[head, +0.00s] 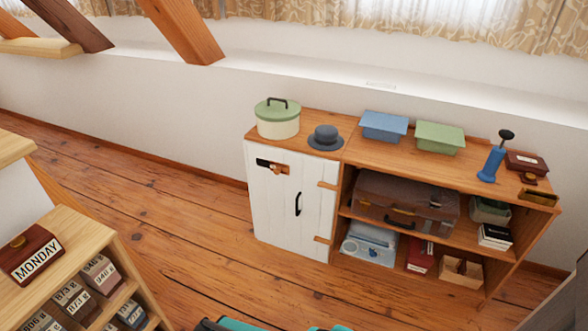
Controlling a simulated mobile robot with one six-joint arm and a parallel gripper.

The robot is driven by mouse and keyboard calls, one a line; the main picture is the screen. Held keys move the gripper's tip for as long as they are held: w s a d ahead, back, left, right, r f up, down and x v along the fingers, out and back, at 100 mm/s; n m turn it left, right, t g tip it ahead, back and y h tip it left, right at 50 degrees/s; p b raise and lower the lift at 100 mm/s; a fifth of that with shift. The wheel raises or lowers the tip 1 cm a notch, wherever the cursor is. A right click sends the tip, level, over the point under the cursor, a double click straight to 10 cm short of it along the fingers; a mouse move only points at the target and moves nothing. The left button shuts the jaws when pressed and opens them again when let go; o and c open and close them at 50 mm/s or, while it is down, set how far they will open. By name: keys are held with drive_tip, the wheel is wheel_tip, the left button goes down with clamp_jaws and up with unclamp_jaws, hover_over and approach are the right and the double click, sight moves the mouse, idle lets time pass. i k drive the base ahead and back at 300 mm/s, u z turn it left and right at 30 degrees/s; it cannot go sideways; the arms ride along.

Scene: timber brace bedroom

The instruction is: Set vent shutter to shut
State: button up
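The vent shutter (277,169) appears to be the small brown wooden piece in the slot high on the white cabinet door (278,220). Dark opening shows in the slot, mostly left of the wooden piece, so the vent looks at least partly uncovered. The shutter is small in the picture and its exact position is hard to tell. My gripper is not in view.
The door has a black handle (298,204) and looks closed. A green-lidded pot (278,122) and a grey hat (325,138) stand above it. Open shelves holding a suitcase (405,203) adjoin at right. Wooden floor (185,215) lies clear left of the cabinet.

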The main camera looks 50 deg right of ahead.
sight(277, 168)
drive_tip(key=u, duration=1.05)
drive_tip(key=k, duration=0.1)
drive_tip(key=z, duration=2.55)
drive_tip(key=k, duration=0.9)
drive_tip(key=u, duration=0.15)
drive_tip(key=i, duration=0.75)
